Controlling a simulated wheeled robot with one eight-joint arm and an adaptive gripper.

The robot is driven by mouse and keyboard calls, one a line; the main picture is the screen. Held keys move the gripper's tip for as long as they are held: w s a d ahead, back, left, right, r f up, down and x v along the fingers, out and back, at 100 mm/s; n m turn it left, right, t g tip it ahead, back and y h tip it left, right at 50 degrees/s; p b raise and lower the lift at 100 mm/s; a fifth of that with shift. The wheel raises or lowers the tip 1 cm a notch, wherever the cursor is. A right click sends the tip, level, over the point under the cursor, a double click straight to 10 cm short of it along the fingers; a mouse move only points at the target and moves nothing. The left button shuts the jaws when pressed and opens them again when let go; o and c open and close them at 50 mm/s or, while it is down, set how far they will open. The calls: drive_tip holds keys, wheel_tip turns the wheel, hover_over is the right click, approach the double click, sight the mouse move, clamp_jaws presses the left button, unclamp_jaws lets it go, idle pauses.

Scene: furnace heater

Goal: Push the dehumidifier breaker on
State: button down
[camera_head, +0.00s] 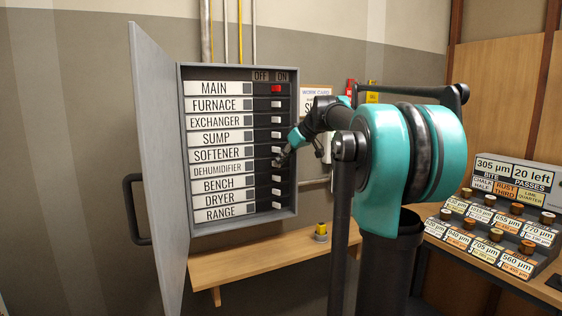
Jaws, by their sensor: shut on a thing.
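The breaker panel (291,228) hangs open on the wall, with labelled rows and OFF and ON columns. The dehumidifier label (216,168) marks the row below softener. My gripper (278,162) is at the ON side of that row, its fingers shut on the dehumidifier breaker's small lever. The fingers hide the lever, so its exact position is hard to tell. The main breaker's red lever (277,88) and several white levers, such as the furnace one (276,104), sit in the ON column.
The grey panel door (160,160) stands open on the left. A wooden shelf (260,262) below holds a small yellow-and-black object (321,233). A bench with labelled blocks (490,235) is at the right. My arm covers the middle right.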

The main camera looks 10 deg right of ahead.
drive_tip(key=c, duration=1.9)
unclamp_jaws()
drive_tip(key=v, duration=1.2)
